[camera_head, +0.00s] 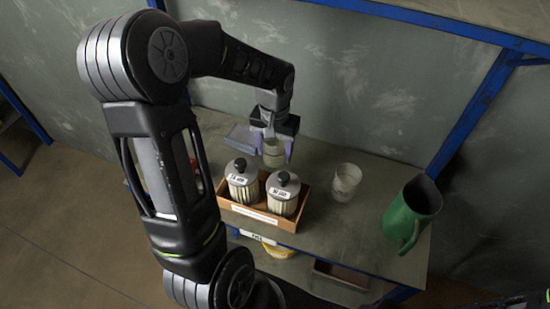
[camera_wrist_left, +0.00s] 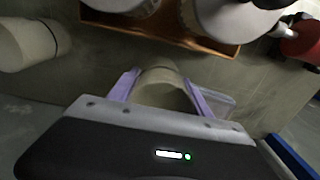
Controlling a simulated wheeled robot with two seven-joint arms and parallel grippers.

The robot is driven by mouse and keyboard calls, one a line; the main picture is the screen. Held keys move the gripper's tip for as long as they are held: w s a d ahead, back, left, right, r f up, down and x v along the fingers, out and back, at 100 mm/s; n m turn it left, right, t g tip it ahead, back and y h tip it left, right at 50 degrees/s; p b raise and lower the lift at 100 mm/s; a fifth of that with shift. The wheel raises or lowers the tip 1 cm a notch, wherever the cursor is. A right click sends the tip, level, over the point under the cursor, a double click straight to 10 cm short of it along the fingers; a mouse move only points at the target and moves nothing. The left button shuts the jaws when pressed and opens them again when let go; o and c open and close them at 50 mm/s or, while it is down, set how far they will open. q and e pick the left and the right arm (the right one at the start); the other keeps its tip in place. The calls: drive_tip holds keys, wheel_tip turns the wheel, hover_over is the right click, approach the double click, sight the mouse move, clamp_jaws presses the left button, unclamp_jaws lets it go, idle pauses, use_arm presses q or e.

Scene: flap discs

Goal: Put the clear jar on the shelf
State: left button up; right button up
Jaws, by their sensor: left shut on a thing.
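My left gripper (camera_head: 274,150) is shut on a clear jar (camera_head: 273,158) and points down behind the cardboard tray, over the grey board. In the left wrist view the purple fingers of my left gripper (camera_wrist_left: 164,92) sit on both sides of the clear jar (camera_wrist_left: 160,76). I cannot tell whether the jar's base touches the board. The grey shelf board (camera_head: 345,238) has a blue frame, and a lower level shows beneath it. My right gripper is not in view.
A cardboard tray (camera_head: 262,216) holds two lidded canisters (camera_head: 242,187) (camera_head: 283,200). A clear cup (camera_head: 345,182) stands to its right, and a green jug (camera_head: 408,218) farther right. A translucent box (camera_head: 240,138) lies behind left. Bare board lies between cup and jug.

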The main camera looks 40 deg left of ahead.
sight(275, 159)
use_arm(q)
drive_tip(key=shift+f, duration=0.1)
drive_tip(key=shift+f, duration=1.75)
drive_tip(key=shift+f, duration=0.25)
drive_tip(key=o, duration=1.4)
drive_tip(key=shift+r, duration=0.1)
drive_tip(key=shift+c, duration=0.2)
wheel_tip(275, 159, up, 12)
drive_tip(key=shift+r, duration=0.15)
drive_tip(key=shift+c, duration=0.5)
